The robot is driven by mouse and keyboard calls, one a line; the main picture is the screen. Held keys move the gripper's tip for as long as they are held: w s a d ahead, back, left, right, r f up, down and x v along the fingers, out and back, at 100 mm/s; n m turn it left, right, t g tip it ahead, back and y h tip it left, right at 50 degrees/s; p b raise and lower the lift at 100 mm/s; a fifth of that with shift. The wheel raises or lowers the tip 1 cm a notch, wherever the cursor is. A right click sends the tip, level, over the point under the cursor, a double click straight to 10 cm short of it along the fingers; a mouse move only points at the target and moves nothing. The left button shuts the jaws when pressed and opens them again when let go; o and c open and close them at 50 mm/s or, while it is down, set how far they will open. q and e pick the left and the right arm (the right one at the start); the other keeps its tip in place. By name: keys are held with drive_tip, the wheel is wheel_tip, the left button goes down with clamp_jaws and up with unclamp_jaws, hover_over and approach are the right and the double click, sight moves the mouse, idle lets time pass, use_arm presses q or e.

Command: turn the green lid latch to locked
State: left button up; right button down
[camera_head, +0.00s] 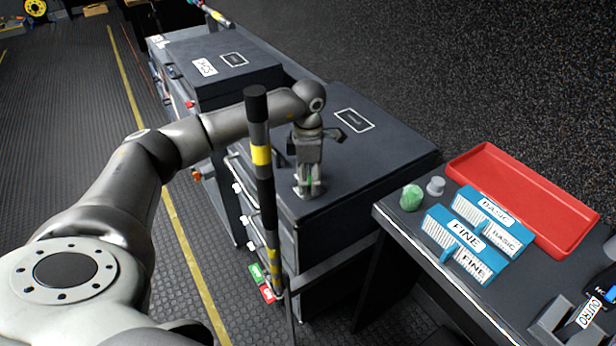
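My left arm reaches in from the left, and its gripper (309,188) points down at the front edge of the dark case top (370,150). A small piece of green (309,181), apparently the lid latch, shows between the fingertips. The fingers hide most of it, so its turn position cannot be read. I cannot tell whether the fingers are closed on it or only around it. My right gripper is not in view.
A black pole with yellow bands (262,180) stands upright in front of the case, close to my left gripper. At right, a bench holds a red tray (467,166), blue-and-white FINE (440,213) and BASIC boxes and a green lump (411,197).

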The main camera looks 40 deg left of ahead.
sight(308, 180)
use_arm(q)
drive_tip(key=shift+r, duration=0.2)
wheel_tip(308, 180, up, 12)
drive_tip(key=shift+f, duration=0.2)
idle(0.3)
idle(0.4)
